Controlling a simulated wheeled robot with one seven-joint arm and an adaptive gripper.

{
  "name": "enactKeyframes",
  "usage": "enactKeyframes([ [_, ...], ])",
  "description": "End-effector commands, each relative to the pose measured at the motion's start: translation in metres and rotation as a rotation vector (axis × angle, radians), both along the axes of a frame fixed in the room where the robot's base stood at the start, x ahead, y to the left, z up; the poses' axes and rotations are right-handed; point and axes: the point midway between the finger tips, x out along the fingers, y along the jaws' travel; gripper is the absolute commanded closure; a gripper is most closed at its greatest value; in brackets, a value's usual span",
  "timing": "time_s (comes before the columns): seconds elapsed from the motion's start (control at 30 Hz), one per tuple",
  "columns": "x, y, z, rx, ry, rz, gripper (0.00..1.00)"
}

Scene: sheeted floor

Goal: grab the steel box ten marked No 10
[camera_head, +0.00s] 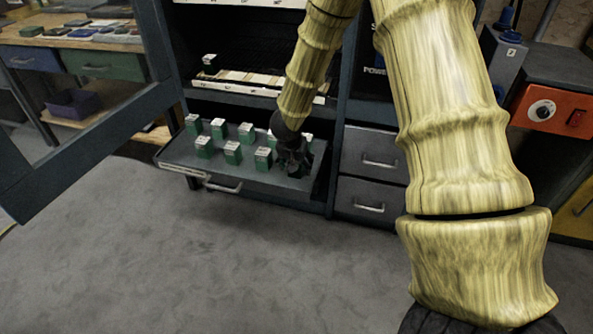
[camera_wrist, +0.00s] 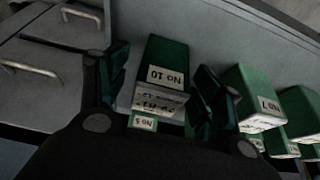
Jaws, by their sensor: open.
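The box marked No 10 (camera_wrist: 164,62) is green with a white label and shows upside down in the wrist view. It stands in the open drawer (camera_head: 232,178). My gripper (camera_wrist: 158,85) is open, with one finger on each side of this box; I cannot tell whether either finger touches it. In the head view my gripper (camera_head: 292,160) is down at the right end of the drawer and hides the No 10 box there.
A box marked No 7 (camera_wrist: 252,92) stands close beside the right finger in the wrist view. A box marked No 5 (camera_wrist: 144,122) is behind the No 10 box. Several similar boxes (camera_head: 232,152) fill the drawer. An open cabinet door (camera_head: 100,125) is at left.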

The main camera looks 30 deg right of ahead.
Motion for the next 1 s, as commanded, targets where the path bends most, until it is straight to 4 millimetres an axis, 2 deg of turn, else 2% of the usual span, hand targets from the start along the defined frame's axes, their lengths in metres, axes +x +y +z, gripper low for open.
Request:
enactKeyframes([
  [0.07, 0.0016, -0.0022, -0.0087, -0.001, 0.001, 0.0, 0.34],
  [0.3, 0.0025, -0.0028, -0.0083, 0.0, 0.0, 0.0, 0.34],
  [0.37, 0.0025, -0.0028, -0.0083, 0.0, 0.0, 0.0, 0.43],
  [0.63, 0.0024, -0.0027, -0.0084, 0.0, 0.0, 0.0, 0.92],
  [1.0, 0.0028, -0.0026, -0.0023, 0.0, -0.002, -0.001, 0.93],
])
